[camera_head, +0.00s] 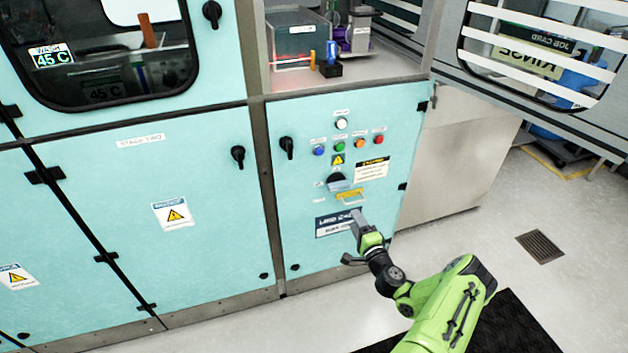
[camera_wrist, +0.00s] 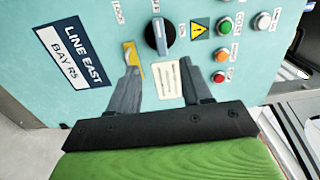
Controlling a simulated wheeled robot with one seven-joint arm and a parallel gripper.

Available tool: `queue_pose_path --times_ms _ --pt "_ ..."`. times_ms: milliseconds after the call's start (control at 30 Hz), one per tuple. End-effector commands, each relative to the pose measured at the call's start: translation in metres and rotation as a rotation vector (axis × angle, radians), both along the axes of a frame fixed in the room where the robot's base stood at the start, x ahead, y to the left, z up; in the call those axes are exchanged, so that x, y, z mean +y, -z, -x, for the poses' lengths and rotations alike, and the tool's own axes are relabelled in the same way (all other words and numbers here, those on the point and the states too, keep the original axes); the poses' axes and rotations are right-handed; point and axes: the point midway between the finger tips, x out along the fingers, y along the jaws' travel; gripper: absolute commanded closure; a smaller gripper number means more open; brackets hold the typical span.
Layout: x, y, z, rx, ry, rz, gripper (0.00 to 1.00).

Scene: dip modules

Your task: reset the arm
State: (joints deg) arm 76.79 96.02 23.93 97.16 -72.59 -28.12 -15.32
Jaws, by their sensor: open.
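My gripper (camera_head: 358,238) is at the end of my green arm (camera_head: 440,305), in front of the lower part of the turquoise control panel (camera_head: 310,245). In the wrist view my gripper (camera_wrist: 161,80) has its two grey fingers spread apart. Nothing is held between them. The panel fills most of the wrist view behind the fingers. I cannot tell how far the fingertips are from the panel.
The panel carries several coloured buttons (camera_head: 340,147) and a dark "LINE EAST" plate (camera_wrist: 68,55). Black handles (camera_head: 287,147) stick out from the cabinet doors. Above is a bay with a clear tank (camera_head: 297,40). Open floor (camera_head: 480,240) with a drain (camera_head: 540,246) lies to the right.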

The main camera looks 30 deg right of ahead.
Motion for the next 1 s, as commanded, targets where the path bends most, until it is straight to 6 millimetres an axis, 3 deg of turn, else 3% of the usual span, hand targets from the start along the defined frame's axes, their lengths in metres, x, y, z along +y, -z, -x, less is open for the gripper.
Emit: queue_pose_path --times_ms 167,267,367,400,533,600,733,867,1000 --pt "0.001 -0.002 -0.001 0.001 -0.008 0.005 0.51" --pt "0.022 -0.026 -0.018 0.023 -0.114 0.070 0.51" --pt "0.073 -0.072 -0.045 0.089 -0.348 0.216 0.51" --pt "0.098 -0.090 -0.052 0.125 -0.452 0.285 0.51" --pt "0.174 -0.138 -0.056 0.262 -0.751 0.500 0.51" --pt "0.208 -0.162 -0.048 0.344 -0.881 0.614 0.51" --pt "0.258 -0.206 -0.019 0.504 -1.061 0.822 0.51" --pt "0.291 -0.254 0.024 0.664 -1.158 1.014 0.51" --pt "0.312 -0.306 0.081 0.819 -1.172 1.184 0.51"
